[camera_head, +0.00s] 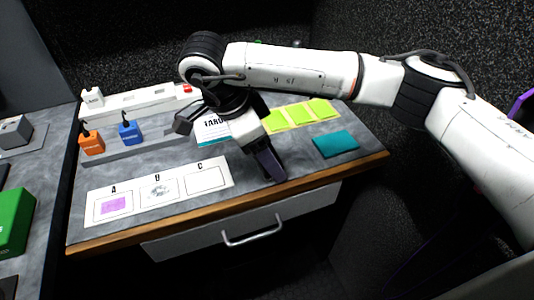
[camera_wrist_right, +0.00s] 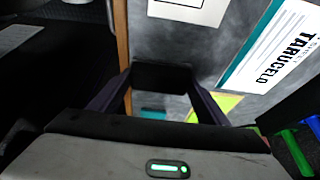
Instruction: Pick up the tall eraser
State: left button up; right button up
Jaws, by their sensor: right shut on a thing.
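My right gripper (camera_head: 268,168) points down at the front part of the desk, right of the C box. In the right wrist view its two dark fingers (camera_wrist_right: 162,92) are shut on a dark block, which I take to be the tall eraser (camera_wrist_right: 162,75). In the head view the fingers mostly hide the block, and I cannot tell whether it touches the desk. My left gripper is not in view.
A white strip (camera_head: 180,202) with boxes A, B and C lies left of the gripper. A teal pad (camera_head: 336,144) lies to the right. Yellow-green notes (camera_head: 300,114) and a TARUCELO card (camera_head: 212,130) lie behind. Orange (camera_head: 91,143) and blue (camera_head: 130,132) blocks stand at left.

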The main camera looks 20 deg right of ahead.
aim_at(274, 152)
jog(key=shift+r, duration=0.7)
notch_tip(274, 152, up, 2)
jog(key=shift+r+p, duration=0.2)
jog(key=shift+p, duration=0.1)
jog(key=a, duration=1.8)
jog(key=shift+s+f+b, duration=0.25)
jog(key=shift+s+b, duration=0.05)
jog(key=shift+b, duration=0.1)
jog(key=shift+o, duration=1.2)
jog(key=shift+c, duration=0.5)
